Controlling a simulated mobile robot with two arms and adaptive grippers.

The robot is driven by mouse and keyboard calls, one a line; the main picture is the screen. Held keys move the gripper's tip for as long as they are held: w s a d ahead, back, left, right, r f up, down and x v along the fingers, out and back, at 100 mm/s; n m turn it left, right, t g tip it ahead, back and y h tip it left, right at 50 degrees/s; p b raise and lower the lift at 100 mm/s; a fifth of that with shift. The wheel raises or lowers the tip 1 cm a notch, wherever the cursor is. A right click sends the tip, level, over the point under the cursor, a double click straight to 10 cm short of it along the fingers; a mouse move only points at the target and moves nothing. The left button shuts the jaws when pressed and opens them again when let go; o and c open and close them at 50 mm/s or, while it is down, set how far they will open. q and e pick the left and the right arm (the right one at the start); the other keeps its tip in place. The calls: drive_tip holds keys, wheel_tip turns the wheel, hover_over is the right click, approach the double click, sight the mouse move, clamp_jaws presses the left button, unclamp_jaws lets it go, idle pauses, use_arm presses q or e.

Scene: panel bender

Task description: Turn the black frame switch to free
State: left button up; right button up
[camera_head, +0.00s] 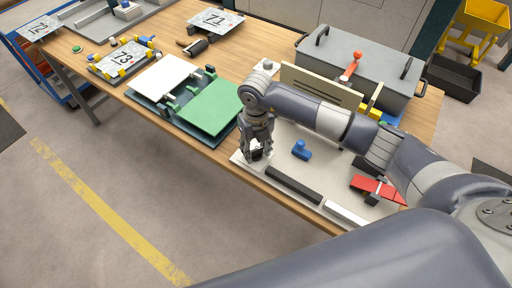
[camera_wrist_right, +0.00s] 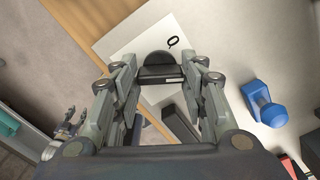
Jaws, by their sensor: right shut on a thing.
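The black frame switch (camera_wrist_right: 157,58) is a dark rounded knob on a white plate (camera_wrist_right: 130,40) with a black ring-shaped mark (camera_wrist_right: 173,42) beside it. My right gripper (camera_head: 256,152) is at the near left corner of the pale board, pointing down over the switch. In the right wrist view its two fingers (camera_wrist_right: 158,77) are shut on the knob, one on each side. In the head view the fingers hide most of the switch. My left gripper does not show in the head view.
A blue knob (camera_head: 301,150), black bar (camera_head: 293,185), white bar (camera_head: 346,213) and red lever (camera_head: 378,190) stand on the same board. A green plate (camera_head: 210,108) lies to the left. A grey lidded box (camera_head: 360,70) stands behind my right arm.

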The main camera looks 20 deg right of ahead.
drive_tip(key=shift+f+n+b, duration=0.15)
drive_tip(key=shift+n+b, duration=0.45)
drive_tip(key=shift+b, duration=0.3)
drive_tip(key=n+b, duration=0.8)
drive_tip(key=b, duration=0.2)
drive_tip(key=shift+n+b, duration=1.15)
drive_tip(key=shift+n, duration=0.25)
drive_tip(key=shift+r, duration=0.2)
drive_tip(key=o, duration=1.1)
drive_tip(key=shift+c, duration=0.2)
